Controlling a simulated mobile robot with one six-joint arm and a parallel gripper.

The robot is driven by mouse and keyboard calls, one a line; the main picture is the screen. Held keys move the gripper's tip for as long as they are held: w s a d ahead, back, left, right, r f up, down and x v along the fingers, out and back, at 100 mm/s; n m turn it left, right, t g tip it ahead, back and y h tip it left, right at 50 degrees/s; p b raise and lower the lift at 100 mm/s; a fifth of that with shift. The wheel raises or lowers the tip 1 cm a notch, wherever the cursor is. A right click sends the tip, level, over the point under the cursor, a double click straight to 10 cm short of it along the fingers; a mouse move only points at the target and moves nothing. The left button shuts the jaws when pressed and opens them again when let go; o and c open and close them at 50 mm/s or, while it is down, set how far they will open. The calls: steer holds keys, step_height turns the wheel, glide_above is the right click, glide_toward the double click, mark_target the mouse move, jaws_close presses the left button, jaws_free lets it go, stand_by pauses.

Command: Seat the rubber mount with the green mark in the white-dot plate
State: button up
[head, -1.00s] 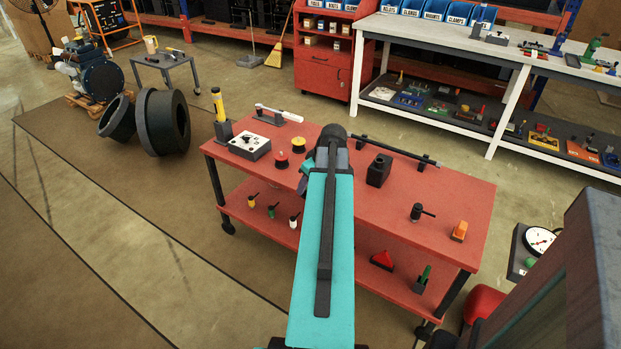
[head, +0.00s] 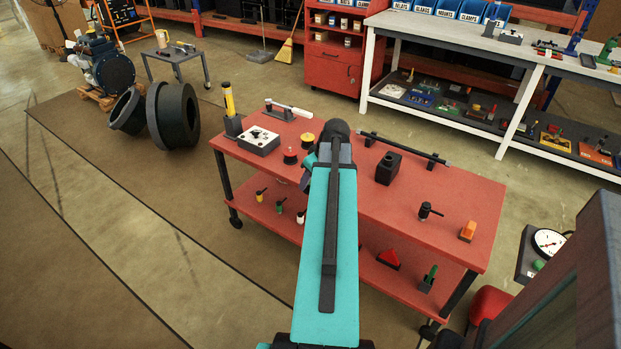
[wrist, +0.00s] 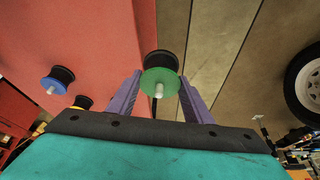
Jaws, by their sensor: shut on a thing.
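In the wrist view, my gripper (wrist: 160,90) has its purple fingers shut on the sides of a rubber mount with a green face (wrist: 160,80). The mount has a black rubber body and a pale stud pointing towards the camera. It hangs by the edge of the red surface, with brown floor beyond. In the head view, my teal arm reaches over the red cart (head: 455,190) and hides the gripper and mount. I cannot make out a white-dot plate for certain in either view.
A blue-faced mount (wrist: 55,82) and a partly hidden yellow one (wrist: 83,102) show in the wrist view.

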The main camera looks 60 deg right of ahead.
steer(key=w+a+r+p, duration=0.1)
steer(key=w+a+r, duration=0.3)
steer(key=w+a, duration=0.3)
steer(key=w+a+r+n, duration=0.1)
steer(key=w+a+r, duration=0.2)
steer(key=w+a, duration=0.4)
steer(key=w+a+r+p, duration=0.1)
steer(key=w+a+r, duration=0.35)
steer(key=a, duration=0.45)
steer(key=w+a+r, duration=0.2)
steer(key=a+r, duration=0.1)
steer(key=a, duration=0.7)
steer(key=w+a+r, duration=0.2)
steer(key=a+r, duration=0.2)
steer(key=a, duration=0.6)
steer(key=w+a+r+n+p, duration=0.1)
steer(key=w+a+r, duration=0.1)
steer(key=a, duration=0.8)
steer(key=shift+a+r+y, duration=0.35)
steer(key=shift+r+y, duration=0.05)
steer(key=shift+r, duration=0.25)
